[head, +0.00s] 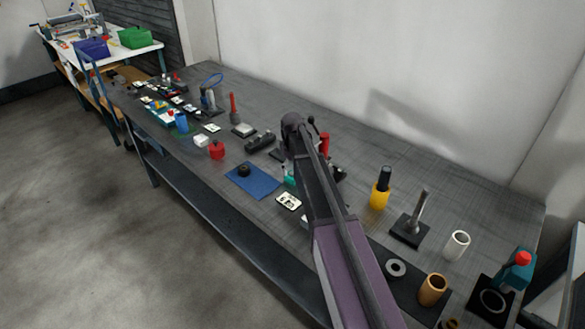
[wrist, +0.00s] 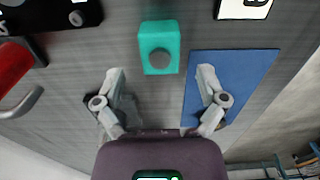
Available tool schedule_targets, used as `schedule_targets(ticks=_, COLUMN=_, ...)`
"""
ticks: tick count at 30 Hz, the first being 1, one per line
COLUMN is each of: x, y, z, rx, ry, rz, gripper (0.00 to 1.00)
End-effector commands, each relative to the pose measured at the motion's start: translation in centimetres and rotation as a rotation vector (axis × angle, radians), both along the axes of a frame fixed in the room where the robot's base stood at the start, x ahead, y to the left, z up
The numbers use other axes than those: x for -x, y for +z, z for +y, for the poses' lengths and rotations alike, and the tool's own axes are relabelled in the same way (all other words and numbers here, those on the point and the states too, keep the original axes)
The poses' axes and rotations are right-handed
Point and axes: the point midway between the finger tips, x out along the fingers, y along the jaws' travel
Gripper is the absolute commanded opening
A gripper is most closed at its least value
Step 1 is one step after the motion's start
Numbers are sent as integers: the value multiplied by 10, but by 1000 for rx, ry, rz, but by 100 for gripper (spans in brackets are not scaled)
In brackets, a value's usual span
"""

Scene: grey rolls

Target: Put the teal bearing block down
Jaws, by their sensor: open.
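The teal bearing block (wrist: 160,32), with a dark round bore in its face, rests on the grey bench in the wrist view. In the head view only a small teal part of it (head: 289,181) shows beside my arm. My gripper (wrist: 161,73) is open, its two fingers spread wide to either side. The block lies in line with the gap, just beyond the fingertips, and neither finger appears to touch it. In the head view my arm hides most of the gripper.
A blue mat (wrist: 232,72) lies right of the block; in the head view the mat (head: 263,188) carries a dark round part (head: 243,170). A white card (head: 289,201) lies nearby. A red-handled thing (wrist: 12,65) is at the wrist view's left. A yellow bottle-shaped item (head: 380,194) stands right of my arm.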

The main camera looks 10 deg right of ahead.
Motion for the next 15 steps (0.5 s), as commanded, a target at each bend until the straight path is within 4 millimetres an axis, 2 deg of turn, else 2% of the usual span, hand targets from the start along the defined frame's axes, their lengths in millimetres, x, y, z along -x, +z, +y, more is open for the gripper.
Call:
schedule_targets(ticks=1, x=0, y=9, z=0, rx=0, ry=0, rz=0, gripper=91)
schedule_targets(ticks=15, x=0, y=49, z=0, rx=0, ry=0, rz=0, gripper=91)
